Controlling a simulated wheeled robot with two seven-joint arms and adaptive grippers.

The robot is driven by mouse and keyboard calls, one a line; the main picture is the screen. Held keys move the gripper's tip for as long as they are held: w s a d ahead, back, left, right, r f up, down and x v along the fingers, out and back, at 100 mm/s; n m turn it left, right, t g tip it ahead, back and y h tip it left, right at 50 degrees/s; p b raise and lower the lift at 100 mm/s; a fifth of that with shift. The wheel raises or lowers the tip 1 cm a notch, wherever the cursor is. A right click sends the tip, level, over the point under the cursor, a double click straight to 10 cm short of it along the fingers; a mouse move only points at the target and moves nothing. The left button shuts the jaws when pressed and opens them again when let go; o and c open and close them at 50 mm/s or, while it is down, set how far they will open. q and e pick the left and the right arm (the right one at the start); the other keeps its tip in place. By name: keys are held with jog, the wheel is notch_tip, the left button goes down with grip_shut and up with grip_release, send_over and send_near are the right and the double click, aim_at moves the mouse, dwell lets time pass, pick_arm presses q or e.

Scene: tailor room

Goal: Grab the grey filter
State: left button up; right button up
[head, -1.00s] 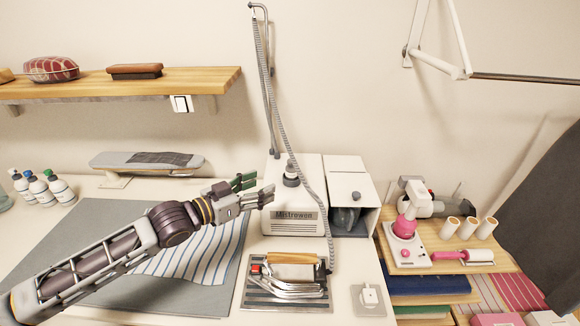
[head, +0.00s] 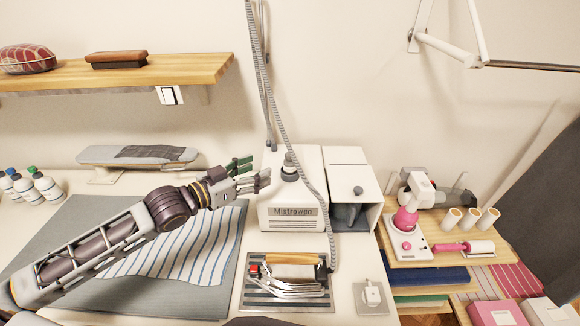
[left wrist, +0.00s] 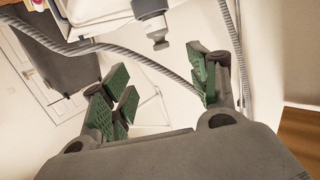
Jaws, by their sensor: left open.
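The white steam machine (head: 293,189) stands on the table against the wall. A round grey fitting (head: 289,169) sits upright on its top; in the left wrist view it shows near the top middle (left wrist: 151,14). A darker grey piece (head: 347,214) sits inside the open front of the white box (head: 365,185) to the right. I cannot tell for sure which of these is the grey filter. My left gripper (head: 255,173) is open and empty, just left of the grey fitting and apart from it. It also shows in the left wrist view (left wrist: 165,98). My right gripper is not in view.
A ribbed grey hose (head: 291,120) hangs close beside the fitting. An iron (head: 290,276) rests on a striped stand in front of the machine. A striped cloth (head: 190,250) lies under my left arm.

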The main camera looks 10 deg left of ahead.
aim_at(287, 157)
pick_arm(q)
jog(key=shift+w, duration=0.25)
jog(key=shift+p+x, duration=0.55)
jog(key=shift+x, duration=3.55)
jog(key=shift+d, duration=0.1)
jog(key=shift+r+p+x, duration=0.2)
jog(key=shift+p+x, duration=0.3)
jog(key=shift+x, duration=2.05)
jog(key=shift+f, duration=0.15)
jog(key=c, duration=1.1)
